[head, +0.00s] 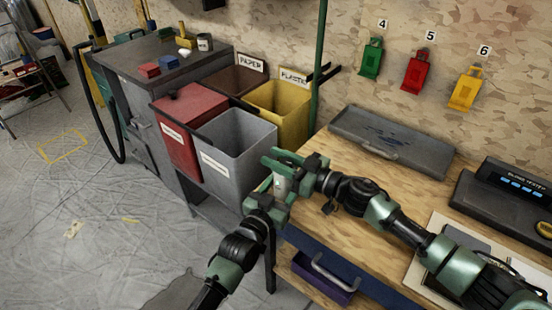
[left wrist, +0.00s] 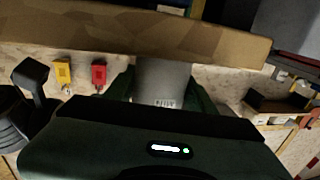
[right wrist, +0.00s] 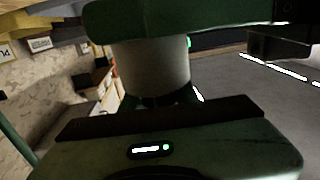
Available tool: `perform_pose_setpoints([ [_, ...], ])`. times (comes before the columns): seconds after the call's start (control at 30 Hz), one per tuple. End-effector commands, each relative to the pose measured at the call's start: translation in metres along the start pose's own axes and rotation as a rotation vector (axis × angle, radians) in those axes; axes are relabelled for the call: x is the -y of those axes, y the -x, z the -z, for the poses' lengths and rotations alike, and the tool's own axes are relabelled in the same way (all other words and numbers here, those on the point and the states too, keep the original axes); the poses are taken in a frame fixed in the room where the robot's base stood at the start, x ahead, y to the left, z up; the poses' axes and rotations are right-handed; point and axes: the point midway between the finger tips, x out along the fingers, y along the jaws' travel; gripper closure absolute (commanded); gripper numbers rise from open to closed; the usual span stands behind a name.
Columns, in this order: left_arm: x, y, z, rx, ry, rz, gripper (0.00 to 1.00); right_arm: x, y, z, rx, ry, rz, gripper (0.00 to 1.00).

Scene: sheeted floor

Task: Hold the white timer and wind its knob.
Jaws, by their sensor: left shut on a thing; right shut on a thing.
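The white timer (head: 281,187) is a small pale cylinder held between my two grippers, in the air by the left edge of the workbench. My left gripper (head: 272,194) is shut on the timer from below. My right gripper (head: 288,166) is shut on it from the upper side. In the left wrist view the timer's pale body (left wrist: 163,80) shows between green fingers, with small dark markings. In the right wrist view the smooth pale body (right wrist: 152,68) fills the gap between both grippers. The knob cannot be made out; fingers hide it.
The wooden workbench (head: 345,190) carries a grey tray (head: 392,142) and a dark tester (head: 510,190). Sheeted floor lies open at left.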

Motion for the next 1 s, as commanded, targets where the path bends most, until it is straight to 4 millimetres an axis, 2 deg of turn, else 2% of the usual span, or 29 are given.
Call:
perform_pose_setpoints([
  [0.6, -0.001, 0.000, -0.001, 0.002, 0.004, -0.001, 0.93, -0.009, 0.001, 0.002, -0.008, -0.006, -0.443, 1.00],
  [1.0, -0.002, 0.000, -0.001, 0.003, 0.003, -0.002, 0.93, -0.015, 0.004, 0.003, -0.006, -0.002, -0.607, 1.00],
])
